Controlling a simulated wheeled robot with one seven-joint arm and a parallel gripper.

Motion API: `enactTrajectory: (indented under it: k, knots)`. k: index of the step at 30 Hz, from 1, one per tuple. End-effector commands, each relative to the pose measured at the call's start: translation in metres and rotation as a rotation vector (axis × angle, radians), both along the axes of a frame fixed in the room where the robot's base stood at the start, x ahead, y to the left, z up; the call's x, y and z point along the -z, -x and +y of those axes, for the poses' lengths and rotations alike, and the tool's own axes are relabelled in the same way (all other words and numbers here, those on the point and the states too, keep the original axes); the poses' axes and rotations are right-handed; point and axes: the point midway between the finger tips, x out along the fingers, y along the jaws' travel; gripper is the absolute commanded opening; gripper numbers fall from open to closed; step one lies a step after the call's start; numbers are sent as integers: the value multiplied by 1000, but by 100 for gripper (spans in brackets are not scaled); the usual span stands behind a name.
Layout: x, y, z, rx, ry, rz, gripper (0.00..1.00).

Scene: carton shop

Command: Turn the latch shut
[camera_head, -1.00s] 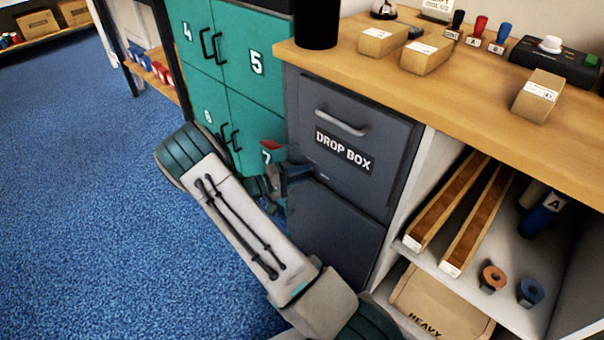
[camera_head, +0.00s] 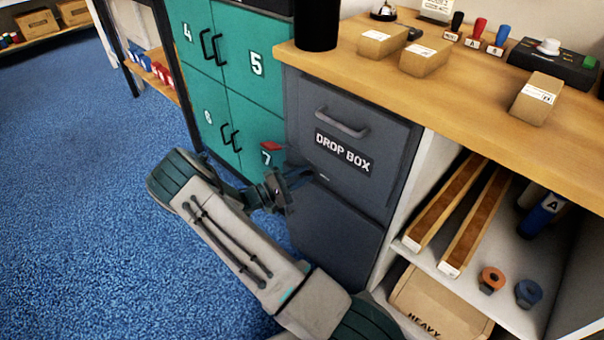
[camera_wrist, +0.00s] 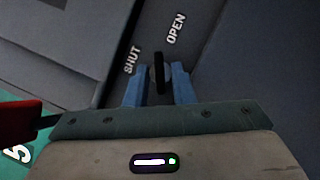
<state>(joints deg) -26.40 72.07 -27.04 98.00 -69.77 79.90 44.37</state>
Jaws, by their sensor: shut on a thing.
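The latch (camera_wrist: 158,70) is a small dark handle on the grey drop box, seen in the wrist view between the printed words SHUT, on the left, and OPEN, on the right. My gripper (camera_wrist: 158,88) has its two blue fingers on either side of the handle and is shut on it. In the head view, my gripper (camera_head: 298,183) is at the left part of the drop box (camera_head: 335,232), below its upper drawer. The latch is hidden there by my gripper.
Green lockers (camera_head: 240,104) stand close on the left. A red piece (camera_head: 271,147) shows by locker 7. The wooden counter (camera_head: 480,98) holds cartons and stamps. An open shelf (camera_head: 432,253) is at the right. Blue floor is free at the left.

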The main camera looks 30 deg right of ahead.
Motion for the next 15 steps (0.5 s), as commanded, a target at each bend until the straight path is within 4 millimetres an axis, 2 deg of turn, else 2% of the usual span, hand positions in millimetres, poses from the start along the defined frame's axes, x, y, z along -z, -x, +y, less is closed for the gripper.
enactTrajectory:
  k: [15]
  knots:
    - [0, 2, 0, -1, 170, 465, 0]
